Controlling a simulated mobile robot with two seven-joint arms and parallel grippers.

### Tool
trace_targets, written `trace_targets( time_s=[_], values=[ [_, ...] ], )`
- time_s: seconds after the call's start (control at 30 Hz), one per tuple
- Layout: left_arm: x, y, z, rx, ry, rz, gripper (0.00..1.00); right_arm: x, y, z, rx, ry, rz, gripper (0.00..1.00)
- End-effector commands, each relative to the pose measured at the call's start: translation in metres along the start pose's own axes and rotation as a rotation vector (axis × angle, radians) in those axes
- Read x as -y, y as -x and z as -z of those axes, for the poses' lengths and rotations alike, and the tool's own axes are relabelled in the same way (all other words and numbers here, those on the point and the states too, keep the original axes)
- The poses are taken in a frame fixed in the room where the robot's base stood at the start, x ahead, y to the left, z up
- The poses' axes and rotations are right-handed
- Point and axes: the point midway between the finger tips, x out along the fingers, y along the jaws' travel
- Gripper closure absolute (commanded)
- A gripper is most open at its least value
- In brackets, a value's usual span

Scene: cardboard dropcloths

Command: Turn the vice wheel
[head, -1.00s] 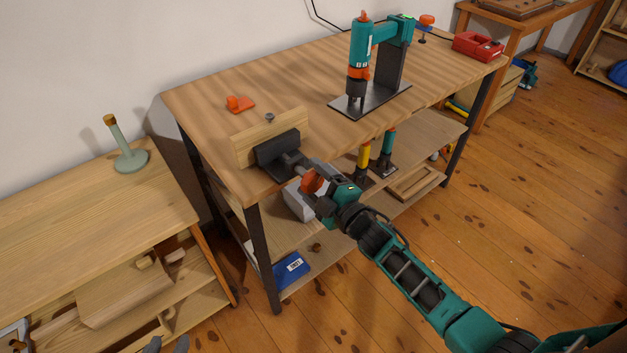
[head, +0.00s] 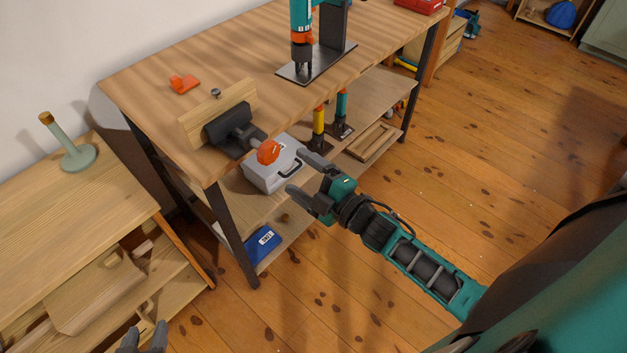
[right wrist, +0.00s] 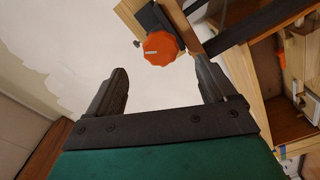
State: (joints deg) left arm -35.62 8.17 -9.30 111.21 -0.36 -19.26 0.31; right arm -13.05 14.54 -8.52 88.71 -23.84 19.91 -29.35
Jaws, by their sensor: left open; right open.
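The vice (head: 229,128) is mounted on the front left corner of the workbench, with a dark jaw and a wooden board behind it. Its orange wheel (head: 268,151) faces outward at the end of a short shaft. My right gripper (head: 298,171) is open and empty, a little to the right of and below the wheel, not touching it. In the right wrist view the orange wheel (right wrist: 160,48) lies beyond the open fingertips (right wrist: 160,82), nearly centred between them. My left gripper (head: 143,338) shows only its fingertips at the bottom edge, open, far from the vice.
The workbench (head: 150,85) carries a drill press (head: 303,35) and an orange item (head: 183,84). A grey case (head: 272,172) and a blue box (head: 262,245) sit on lower shelves. A low wooden bench (head: 60,215) stands at left.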

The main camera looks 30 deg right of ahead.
Motion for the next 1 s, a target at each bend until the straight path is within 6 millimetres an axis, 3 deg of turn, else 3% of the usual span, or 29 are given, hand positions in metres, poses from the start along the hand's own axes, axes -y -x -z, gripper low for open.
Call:
trace_targets(
  time_s=[0.23, 0.87, 1.0],
  values=[
    [0.0, 0.0, 0.0, 0.0, 0.0, 0.0, 0.57, 0.0, 0.028, 0.0, 0.0, 0.0, 0.0, 0.16],
    [-0.001, 0.001, -0.003, 0.006, 0.001, -0.001, 0.57, 0.0, 0.032, 0.0, 0.003, -0.006, 0.0, 0.16],
    [-0.001, 0.001, -0.003, 0.006, 0.001, -0.001, 0.57, 0.011, 0.041, 0.001, 0.08, -0.15, 0.028, 0.16]
  ],
)
